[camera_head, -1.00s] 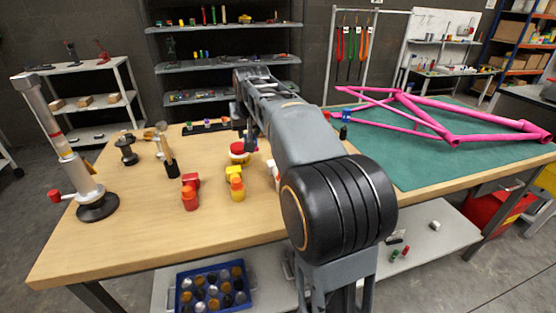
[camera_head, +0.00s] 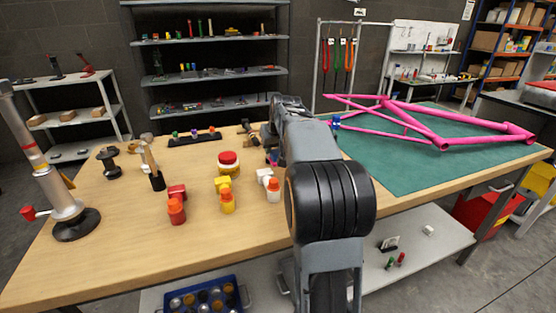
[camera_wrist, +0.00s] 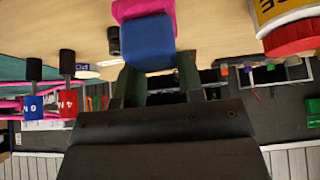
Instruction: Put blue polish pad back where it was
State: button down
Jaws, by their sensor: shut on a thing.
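My gripper (camera_wrist: 160,78) is shut on a blue block-like pad (camera_wrist: 148,47), which shows between and beyond the fingers in the wrist view. A pink part (camera_wrist: 143,9) adjoins the blue at the top edge of that view; I cannot tell whether it belongs to the same piece. In the head view a small blue and pink piece (camera_head: 273,157) shows beside my arm, partly hidden by it. A black rack (camera_head: 195,139) with several small coloured pieces stands at the back of the bench, left of my arm.
A red-lidded jar (camera_head: 228,163) stands close left of my arm. A pink bicycle frame (camera_head: 442,143) lies on the green mat (camera_head: 400,170) at right. The front left wooden top is clear.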

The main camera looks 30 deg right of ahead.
jog(key=shift+d+f+b, duration=0.2)
jog(key=shift+d+f, duration=0.05)
jog(key=shift+f, duration=0.6)
jog(key=shift+d+f+b, duration=0.2)
jog(key=shift+d+f, duration=0.1)
jog(key=shift+f, duration=0.5)
jog(key=shift+d+f+b, duration=0.2)
jog(key=shift+d+f, duration=0.05)
jog(key=shift+f, duration=0.6)
jog(key=c, duration=0.7)
grip_release()
jog(key=shift+c, duration=0.2)
jog(key=p+v, duration=0.2)
jog(key=v, duration=1)
